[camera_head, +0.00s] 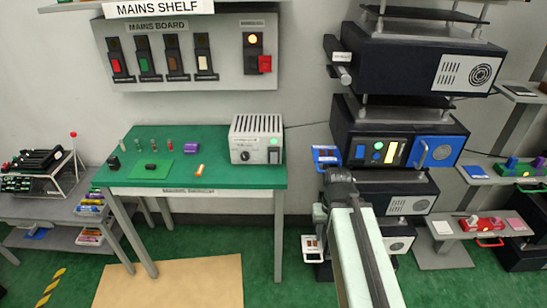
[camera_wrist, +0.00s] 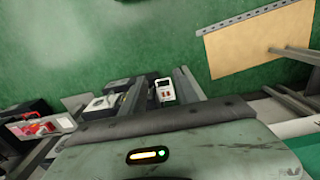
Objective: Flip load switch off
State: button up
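The mains board (camera_head: 188,85) hangs on the wall at upper left, with several levers in a row: red, green, brown and white handles. A separate switch with a red handle (camera_head: 265,64) sits at its right under a lit orange lamp (camera_head: 252,39). A grey box (camera_head: 256,138) on the green table has a knob, a lit green lamp and a dark switch (camera_head: 274,156). I cannot read which one is labelled load switch. My arm rises from the lower right in the head view, apart from these switches. I cannot make out my gripper's fingers in either view.
The green table (camera_head: 230,174) holds small coloured parts. A stack of dark units (camera_head: 400,140) with a blue handle panel stands right of it, near my arm. A shelf overhangs the mains board. A tan mat (camera_head: 170,285) lies on the green floor, which is open in front.

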aim_at(274, 155)
jog(key=k, duration=1.3)
jog(key=u, duration=0.25)
jog(key=i, duration=0.45)
jog(key=u, duration=0.5)
jog(key=i, duration=1.15)
jog(key=u, duration=0.45)
jog(key=k, duration=0.85)
jog(key=u, duration=0.2)
jog(key=i, duration=0.85)
jog(key=z, duration=0.05)
